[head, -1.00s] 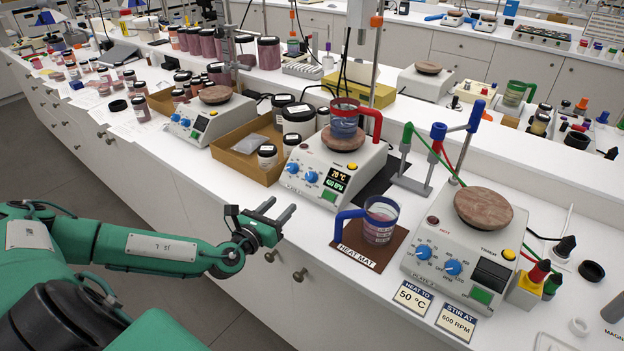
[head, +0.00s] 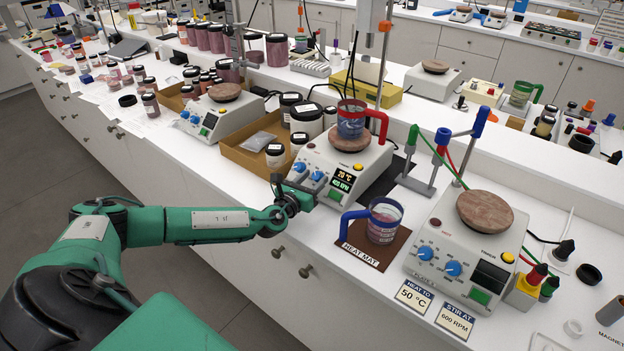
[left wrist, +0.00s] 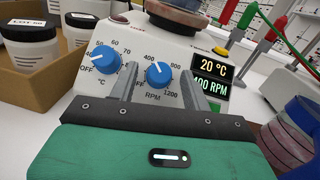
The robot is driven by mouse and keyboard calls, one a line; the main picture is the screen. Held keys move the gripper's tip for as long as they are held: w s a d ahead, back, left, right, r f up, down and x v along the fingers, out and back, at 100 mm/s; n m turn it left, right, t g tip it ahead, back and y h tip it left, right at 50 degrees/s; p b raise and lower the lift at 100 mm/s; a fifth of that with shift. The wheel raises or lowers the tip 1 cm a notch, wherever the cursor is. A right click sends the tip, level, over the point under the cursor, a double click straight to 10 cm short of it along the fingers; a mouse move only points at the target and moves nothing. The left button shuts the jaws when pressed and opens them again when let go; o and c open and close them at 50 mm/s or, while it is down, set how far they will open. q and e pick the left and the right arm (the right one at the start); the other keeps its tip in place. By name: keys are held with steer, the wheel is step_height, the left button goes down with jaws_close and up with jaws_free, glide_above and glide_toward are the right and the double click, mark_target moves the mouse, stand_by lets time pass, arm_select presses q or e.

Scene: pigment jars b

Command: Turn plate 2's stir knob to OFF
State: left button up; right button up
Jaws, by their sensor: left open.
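The middle hot plate (head: 345,165) has a lit display reading 20 °C and 400 RPM. Its number label is too small to read. Its stir knob (head: 317,175) is blue, right of the heat knob (head: 299,167). In the left wrist view the stir knob (left wrist: 158,74), above the RPM scale, has its white mark toward the upper left, near 400. My left gripper (head: 308,192) is at the plate's front panel. In the left wrist view its open fingers (left wrist: 158,88) stand on either side of the stir knob; contact cannot be told. My right gripper is not in view.
A red-handled beaker (head: 351,120) stands on the middle plate's top. A blue-handled mug (head: 383,222) stands on the heat mat (head: 355,249) to the right. Another hot plate (head: 462,250) stands further right. A cardboard tray (head: 240,155) with jars is left of the plate.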

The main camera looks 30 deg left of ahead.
arm_select(q)
steer(key=c, duration=1)
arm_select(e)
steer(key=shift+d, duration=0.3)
arm_select(q)
steer(key=shift+r, duration=0.1)
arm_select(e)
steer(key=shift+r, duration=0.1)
